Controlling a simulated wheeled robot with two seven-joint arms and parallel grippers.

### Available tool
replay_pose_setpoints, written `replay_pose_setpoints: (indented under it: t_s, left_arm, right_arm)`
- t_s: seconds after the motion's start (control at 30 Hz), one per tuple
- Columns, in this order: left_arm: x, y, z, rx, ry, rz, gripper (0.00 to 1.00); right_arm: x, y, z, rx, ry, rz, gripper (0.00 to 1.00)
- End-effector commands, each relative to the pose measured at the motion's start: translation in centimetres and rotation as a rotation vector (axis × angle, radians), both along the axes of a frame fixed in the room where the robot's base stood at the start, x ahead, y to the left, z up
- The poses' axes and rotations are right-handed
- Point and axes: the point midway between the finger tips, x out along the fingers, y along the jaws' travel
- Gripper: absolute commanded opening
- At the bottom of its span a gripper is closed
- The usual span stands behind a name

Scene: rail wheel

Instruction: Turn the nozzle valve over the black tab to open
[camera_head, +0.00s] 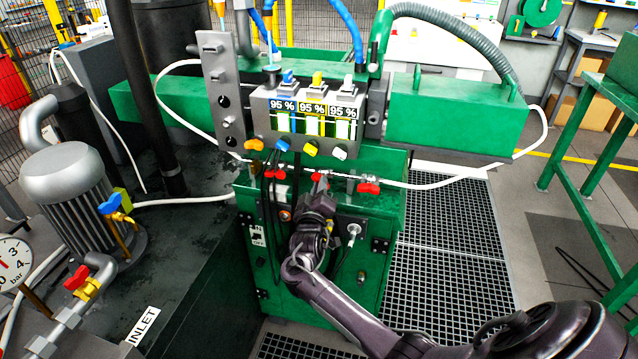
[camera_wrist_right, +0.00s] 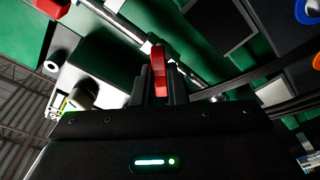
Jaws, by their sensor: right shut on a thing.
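A row of red-handled nozzle valves sits on a thin pipe across the front of the green cabinet (camera_head: 375,270): a left one (camera_head: 277,174), a middle one (camera_head: 320,177) and a right one (camera_head: 368,188). My right gripper (camera_head: 319,187) reaches up from below to the middle valve. In the right wrist view its black fingers (camera_wrist_right: 161,85) are shut on a red valve handle (camera_wrist_right: 158,68), which stands in line between them. A metal pipe runs behind it. Black fittings (camera_head: 380,245) show on the cabinet front; which is the black tab I cannot tell. My left gripper is out of view.
A grey box with three 95 % gauges (camera_head: 312,115) and coloured knobs hangs above the valves. Black cables hang just left of my gripper. A motor (camera_head: 68,175) and pipes stand at left. The floor grating (camera_head: 445,240) at right is clear.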

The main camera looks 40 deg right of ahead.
Motion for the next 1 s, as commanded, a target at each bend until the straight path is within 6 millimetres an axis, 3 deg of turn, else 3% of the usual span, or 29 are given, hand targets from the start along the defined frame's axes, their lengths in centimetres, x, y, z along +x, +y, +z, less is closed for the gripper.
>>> replay_pose_setpoints:
  t_s: [1.0]
  left_arm:
    - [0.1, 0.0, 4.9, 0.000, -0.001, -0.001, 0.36]
  right_arm:
    - [-0.1, 0.0, 0.2, -0.253, 0.298, 0.001, 0.00]
